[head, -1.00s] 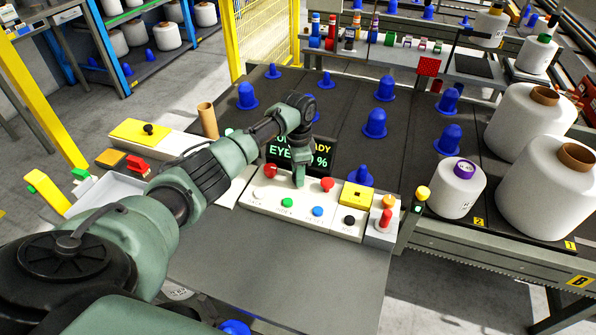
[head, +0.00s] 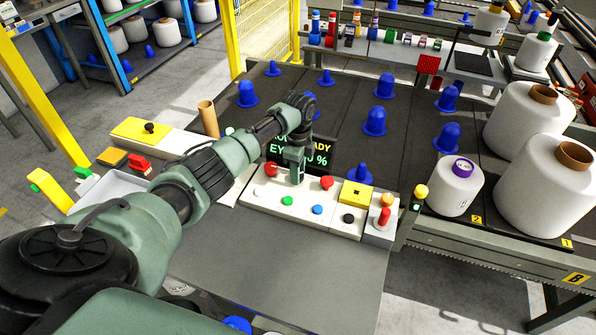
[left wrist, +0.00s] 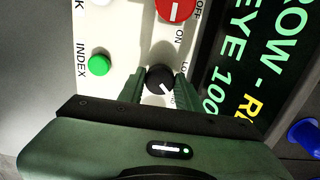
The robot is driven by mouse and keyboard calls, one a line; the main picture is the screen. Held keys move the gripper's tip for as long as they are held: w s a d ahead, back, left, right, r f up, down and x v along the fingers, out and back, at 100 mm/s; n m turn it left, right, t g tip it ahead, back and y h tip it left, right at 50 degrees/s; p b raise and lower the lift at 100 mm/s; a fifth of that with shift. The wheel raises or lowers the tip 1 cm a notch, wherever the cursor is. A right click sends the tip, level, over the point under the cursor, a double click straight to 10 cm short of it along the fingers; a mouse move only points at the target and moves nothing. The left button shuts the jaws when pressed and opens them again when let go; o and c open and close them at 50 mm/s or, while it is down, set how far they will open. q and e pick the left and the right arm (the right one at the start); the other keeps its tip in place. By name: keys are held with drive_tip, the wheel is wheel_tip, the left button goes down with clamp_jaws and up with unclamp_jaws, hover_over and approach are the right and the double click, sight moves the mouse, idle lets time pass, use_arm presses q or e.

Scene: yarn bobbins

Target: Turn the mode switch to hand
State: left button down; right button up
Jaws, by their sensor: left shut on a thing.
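The control panel (head: 262,203) is a white box with coloured buttons and knobs in front of a dark display. My left gripper (head: 296,182) reaches down onto it in the head view and hides the knob there. In the left wrist view, the fingers of my left gripper (left wrist: 160,88) stand on both sides of a small black knob (left wrist: 159,78) and are shut on it. The knob's white mark points to the lower right. Its labels are partly hidden, so I cannot read its setting. My right gripper is in neither current view.
A red knob (left wrist: 176,8) marked ON and OFF and a green INDEX button (left wrist: 99,65) sit close to my fingers. The display (head: 318,158) stands just behind. A yellow box (head: 356,194) and a red-topped post (head: 384,217) stand at the panel's right end.

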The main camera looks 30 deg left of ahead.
use_arm(q)
drive_tip(key=shift+w+r, duration=0.1)
drive_tip(key=c, duration=1)
unclamp_jaws()
drive_tip(key=shift+r, duration=0.1)
wheel_tip(320, 180, up, 8)
drive_tip(key=shift+f+b, duration=0.2)
drive_tip(key=shift+b, duration=0.1)
